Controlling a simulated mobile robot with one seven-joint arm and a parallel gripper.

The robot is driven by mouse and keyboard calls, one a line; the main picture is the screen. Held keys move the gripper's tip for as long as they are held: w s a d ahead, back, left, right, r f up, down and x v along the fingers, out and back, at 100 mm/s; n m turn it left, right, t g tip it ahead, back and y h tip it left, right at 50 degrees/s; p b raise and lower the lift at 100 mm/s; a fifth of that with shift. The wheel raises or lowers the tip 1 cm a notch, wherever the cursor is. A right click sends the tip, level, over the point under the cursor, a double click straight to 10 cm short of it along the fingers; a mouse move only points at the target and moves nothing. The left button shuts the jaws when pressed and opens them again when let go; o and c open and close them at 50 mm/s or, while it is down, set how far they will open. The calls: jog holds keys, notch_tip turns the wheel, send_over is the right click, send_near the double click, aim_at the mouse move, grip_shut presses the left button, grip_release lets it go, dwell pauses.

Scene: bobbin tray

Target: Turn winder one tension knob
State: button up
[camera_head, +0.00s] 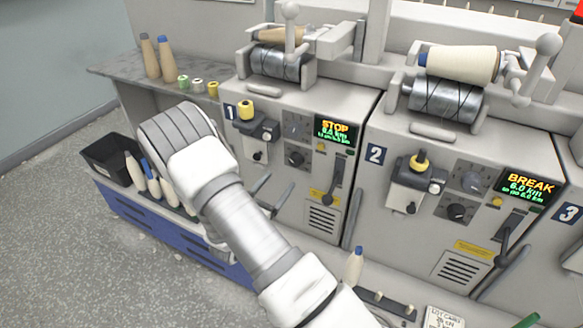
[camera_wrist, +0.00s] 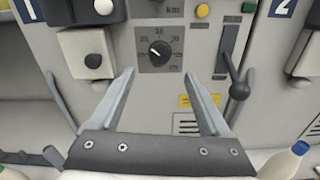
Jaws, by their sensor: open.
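My gripper (camera_wrist: 158,74) is open and empty. Its two fingers point toward the panel, with the dial between and just beyond the tips in the picture. The fingers seem apart from the dial. In the head view my arm hides most of the gripper.
A black lever (camera_wrist: 236,80) stands right of the dial, and a white box with a black knob (camera_wrist: 93,60) stands left. Winder two (camera_head: 380,125) is at the right with a BREAK display. Bobbins and a black bin (camera_head: 108,152) lie left and below.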

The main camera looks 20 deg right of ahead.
aim_at(294, 163)
jog(key=b+x, duration=0.1)
jog(key=x, duration=0.8)
grip_shut()
